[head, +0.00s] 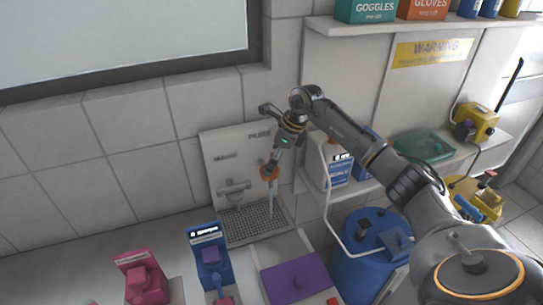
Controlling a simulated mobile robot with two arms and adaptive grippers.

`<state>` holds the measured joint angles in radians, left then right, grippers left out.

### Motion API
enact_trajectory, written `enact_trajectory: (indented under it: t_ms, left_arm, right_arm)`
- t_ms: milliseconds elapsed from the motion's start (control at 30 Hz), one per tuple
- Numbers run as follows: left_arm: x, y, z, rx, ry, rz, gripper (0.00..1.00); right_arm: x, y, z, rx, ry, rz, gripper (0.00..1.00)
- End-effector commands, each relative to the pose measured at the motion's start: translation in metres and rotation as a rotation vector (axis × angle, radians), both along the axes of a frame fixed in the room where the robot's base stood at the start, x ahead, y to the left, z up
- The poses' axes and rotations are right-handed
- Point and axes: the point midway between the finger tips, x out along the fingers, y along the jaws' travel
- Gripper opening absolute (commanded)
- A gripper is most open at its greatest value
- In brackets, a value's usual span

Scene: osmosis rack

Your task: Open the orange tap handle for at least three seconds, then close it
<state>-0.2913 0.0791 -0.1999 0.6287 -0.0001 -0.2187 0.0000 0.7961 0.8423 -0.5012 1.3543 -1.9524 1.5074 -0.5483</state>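No water stream is clear at this size. My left gripper is not in view.
A grey fixture (234,188) stands left of the handle, above the dark drip grate (240,230). Pink (146,283) and blue (212,262) stands and a purple box (298,279) are in front. A blue drum (362,270) and shelves (445,165) are to the right.

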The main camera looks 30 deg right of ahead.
Motion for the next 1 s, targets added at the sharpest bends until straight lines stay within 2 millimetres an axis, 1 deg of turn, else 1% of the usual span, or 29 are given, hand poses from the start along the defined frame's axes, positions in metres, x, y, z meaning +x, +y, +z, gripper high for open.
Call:
enact_trajectory:
  t_ms: [133,333,367,400,467,500,533,767,1000]
  left_arm:
    - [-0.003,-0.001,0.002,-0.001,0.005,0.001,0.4]
    - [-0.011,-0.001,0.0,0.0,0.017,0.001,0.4]
    - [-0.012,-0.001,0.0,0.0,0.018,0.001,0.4]
    - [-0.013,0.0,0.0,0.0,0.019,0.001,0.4]
    - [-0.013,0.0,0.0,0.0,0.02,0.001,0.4]
    - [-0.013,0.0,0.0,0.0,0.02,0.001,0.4]
    - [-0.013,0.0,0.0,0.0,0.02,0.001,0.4]
    - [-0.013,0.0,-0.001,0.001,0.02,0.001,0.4]
    - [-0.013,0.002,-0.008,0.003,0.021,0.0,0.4]
  right_arm:
    - [0.001,0.002,-0.004,0.001,0.0,0.0,1.0]
    - [0.001,0.002,-0.005,0.001,-0.001,0.0,1.0]
    - [0.001,0.002,-0.005,0.001,-0.001,0.0,0.96]
    - [0.001,0.002,-0.005,0.001,-0.001,0.0,0.88]
    - [0.001,0.002,-0.005,0.001,-0.001,0.0,0.76]
    - [0.001,0.002,-0.005,0.001,-0.001,0.0,0.67]
    - [0.001,0.001,-0.005,0.001,-0.001,0.0,0.63]
    - [0.001,0.001,-0.005,-0.001,-0.001,-0.012,0.63]
    - [0.001,0.001,-0.006,-0.003,-0.003,-0.106,0.62]
